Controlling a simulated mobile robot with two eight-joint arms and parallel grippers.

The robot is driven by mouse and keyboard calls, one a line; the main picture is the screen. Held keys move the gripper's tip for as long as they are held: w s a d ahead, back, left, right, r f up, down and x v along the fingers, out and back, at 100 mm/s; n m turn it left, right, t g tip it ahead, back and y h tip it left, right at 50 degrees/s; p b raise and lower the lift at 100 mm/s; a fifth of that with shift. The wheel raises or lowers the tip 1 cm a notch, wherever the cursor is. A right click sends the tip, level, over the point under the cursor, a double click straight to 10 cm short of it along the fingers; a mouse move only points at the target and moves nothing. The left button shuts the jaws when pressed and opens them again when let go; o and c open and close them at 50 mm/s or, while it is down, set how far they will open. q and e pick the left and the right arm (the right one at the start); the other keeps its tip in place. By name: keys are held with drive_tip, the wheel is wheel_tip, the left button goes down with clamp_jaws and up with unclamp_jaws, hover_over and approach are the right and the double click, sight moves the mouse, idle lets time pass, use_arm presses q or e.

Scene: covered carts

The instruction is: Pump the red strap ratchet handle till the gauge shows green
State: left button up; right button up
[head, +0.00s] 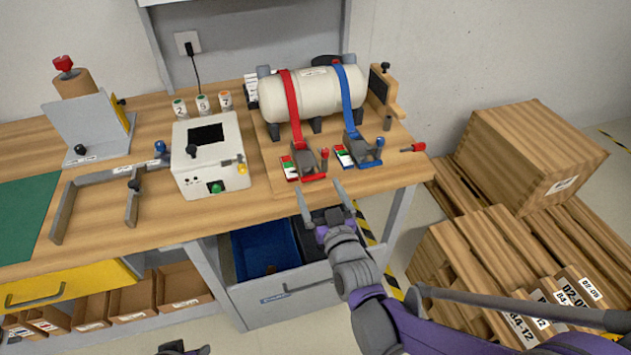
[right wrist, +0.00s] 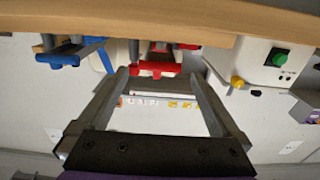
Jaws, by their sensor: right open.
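The red strap (head: 292,100) runs over a cream tank (head: 325,95) down to a grey ratchet with a red-tipped handle (head: 324,160). A small gauge plate (head: 289,167) with green, white and red areas lies left of that ratchet; its reading is too small to tell. My right gripper (head: 322,199) is open and empty, in front of and below the red ratchet near the bench edge. In the right wrist view, the red handle bar (right wrist: 156,69) appears between and just beyond the open fingers. A dark part at the bottom edge may be my left gripper (head: 185,350); its fingers are not clear.
A blue strap (head: 350,87) with its blue-handled ratchet (head: 362,148) stands close right. A white box with a green button (head: 212,155) is left. Below are an open drawer with a blue bin (head: 265,250). Wooden crates (head: 530,150) stand right.

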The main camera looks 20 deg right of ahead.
sight(314, 179)
drive_tip(key=shift+w, duration=1.75)
clamp_jaws()
